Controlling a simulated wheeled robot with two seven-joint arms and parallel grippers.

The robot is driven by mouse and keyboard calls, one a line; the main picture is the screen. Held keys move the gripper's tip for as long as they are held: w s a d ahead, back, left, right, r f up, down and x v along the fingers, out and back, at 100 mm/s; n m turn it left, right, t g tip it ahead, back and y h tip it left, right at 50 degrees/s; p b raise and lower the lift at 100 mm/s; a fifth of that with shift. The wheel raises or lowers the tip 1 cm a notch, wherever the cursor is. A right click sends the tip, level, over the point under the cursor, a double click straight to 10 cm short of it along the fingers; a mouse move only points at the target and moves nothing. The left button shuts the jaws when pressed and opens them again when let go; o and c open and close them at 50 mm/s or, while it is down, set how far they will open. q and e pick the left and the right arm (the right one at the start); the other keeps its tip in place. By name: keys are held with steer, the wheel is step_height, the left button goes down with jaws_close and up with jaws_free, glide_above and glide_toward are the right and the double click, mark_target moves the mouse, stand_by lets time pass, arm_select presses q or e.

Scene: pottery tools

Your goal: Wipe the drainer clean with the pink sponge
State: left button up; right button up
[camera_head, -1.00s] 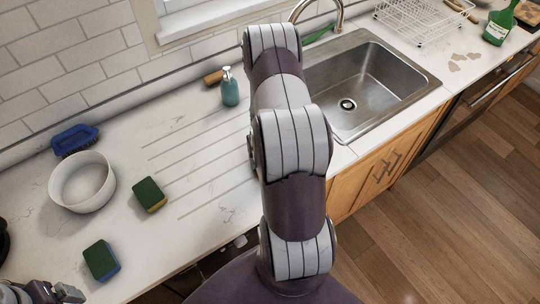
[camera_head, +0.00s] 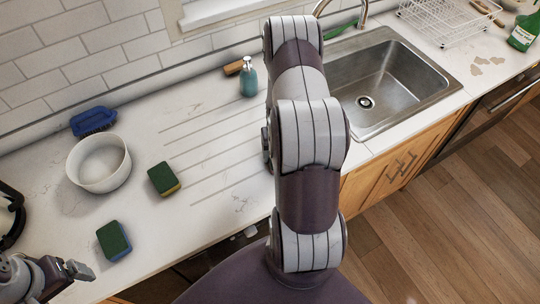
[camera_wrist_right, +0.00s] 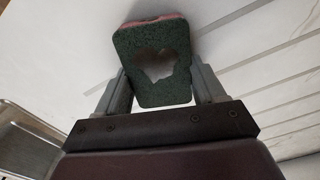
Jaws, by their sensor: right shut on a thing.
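The drainer (camera_head: 185,150) is the grooved white counter area left of the sink; its grooves also show in the right wrist view (camera_wrist_right: 285,108). My right gripper (camera_wrist_right: 164,92) is shut on the pink sponge (camera_wrist_right: 152,72). My right arm hides this gripper and the sponge in the head view. My left gripper (camera_head: 72,272) is at the lower left, beside a green and blue sponge; its opening is unclear.
A green and yellow sponge (camera_head: 164,180), the green and blue sponge (camera_head: 114,241), a white bowl (camera_head: 100,164) and a blue brush (camera_head: 93,121) lie on the left. A teal soap bottle (camera_head: 248,79) stands behind the drainer. The sink (camera_head: 385,85) is to the right.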

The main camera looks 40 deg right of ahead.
steer(key=shift+s+d, duration=0.15)
steer(key=shift+d, duration=0.45)
steer(key=shift+s+d, duration=0.15)
steer(key=shift+d, duration=0.4)
steer(key=shift+w+a, duration=0.15)
steer(key=shift+a, duration=0.55)
steer(key=shift+w+a, duration=0.1)
steer(key=shift+a, duration=0.3)
steer(key=shift+w+a, duration=0.1)
steer(key=shift+a, duration=0.2)
step_height(320, 180, up, 8)
steer(key=p, duration=0.7)
steer(key=shift+r, duration=0.1)
